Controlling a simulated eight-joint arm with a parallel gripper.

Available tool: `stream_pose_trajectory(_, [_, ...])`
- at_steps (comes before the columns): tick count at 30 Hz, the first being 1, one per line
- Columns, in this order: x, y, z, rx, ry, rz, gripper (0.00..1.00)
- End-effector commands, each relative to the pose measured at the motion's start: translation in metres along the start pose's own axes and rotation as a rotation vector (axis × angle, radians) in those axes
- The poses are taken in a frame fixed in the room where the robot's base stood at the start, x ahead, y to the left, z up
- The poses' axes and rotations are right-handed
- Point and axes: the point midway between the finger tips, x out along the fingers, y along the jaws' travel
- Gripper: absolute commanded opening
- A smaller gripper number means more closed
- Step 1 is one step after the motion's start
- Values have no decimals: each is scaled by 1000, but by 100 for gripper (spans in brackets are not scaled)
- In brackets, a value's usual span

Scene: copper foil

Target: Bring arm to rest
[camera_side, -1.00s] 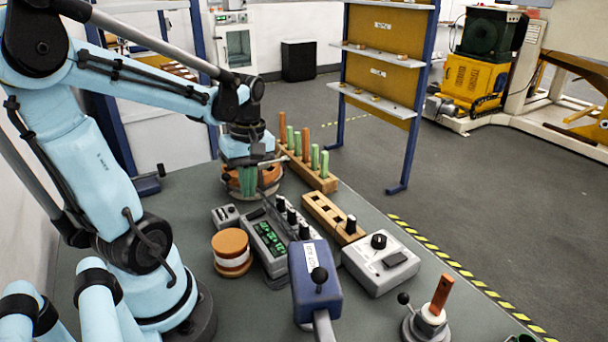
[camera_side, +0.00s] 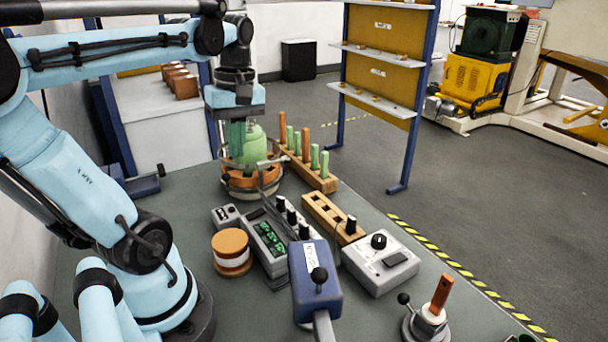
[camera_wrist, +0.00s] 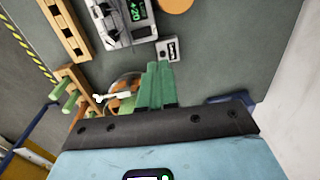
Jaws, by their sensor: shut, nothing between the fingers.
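My gripper (camera_side: 238,138) hangs in the side view above and in front of a round orange-and-grey stand (camera_side: 252,182) that has a pale green domed piece (camera_side: 255,148) on it. Its green fingers are shut together with nothing between them. In the wrist view my gripper (camera_wrist: 160,72) points over the grey table, and the orange-and-grey stand (camera_wrist: 122,84) shows partly beside the fingers. Whether the fingertips touch the stand or dome cannot be told from the side view.
A wooden rack (camera_side: 318,178) with green and orange pegs stands right of the stand. A meter box (camera_side: 266,240), an orange-and-white spool (camera_side: 232,252), a blue box (camera_side: 316,280) and a grey knob box (camera_side: 380,265) crowd the middle.

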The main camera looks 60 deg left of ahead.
Motion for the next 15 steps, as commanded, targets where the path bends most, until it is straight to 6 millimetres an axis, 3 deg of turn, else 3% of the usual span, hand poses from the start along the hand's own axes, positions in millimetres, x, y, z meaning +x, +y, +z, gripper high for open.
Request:
stream_pose_trajectory(8, [2,3,2,32,8,12,0])
stream_pose_trajectory(11, [10,15,15,181,46,67,0])
stream_pose_trajectory(15, [29,45,50,587,165,216,0])
